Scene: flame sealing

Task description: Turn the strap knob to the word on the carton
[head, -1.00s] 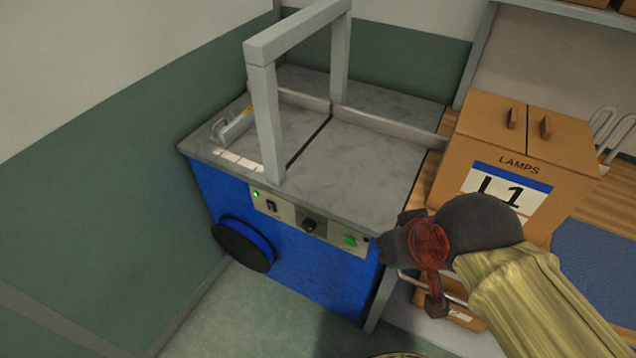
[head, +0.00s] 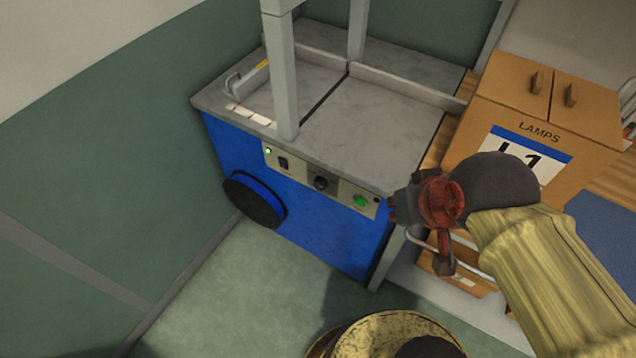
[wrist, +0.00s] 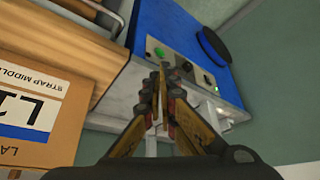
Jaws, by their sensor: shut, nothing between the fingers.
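The strap knob (head: 320,183) is a small black dial on the pale control panel (head: 341,191) of the blue strapping machine (head: 300,225). It also shows in the wrist view (wrist: 187,66), partly beside my fingers; its pointer setting is too small to read. The carton (head: 480,120) stands right of the machine, marked LAMPS and L1 in the head view. In the wrist view the carton's label (wrist: 35,105) reads "STRAP MIDDL", cut off by the picture's edge. My gripper (wrist: 162,72) is shut and empty, right of the panel and apart from the knob in the head view (head: 393,208).
A green button (head: 360,200) and a black switch (head: 283,163) flank the knob. A grey arch (head: 283,80) rises from the machine's top. A black round disc (head: 254,200) juts from the machine's front. Open floor (head: 240,290) lies in front.

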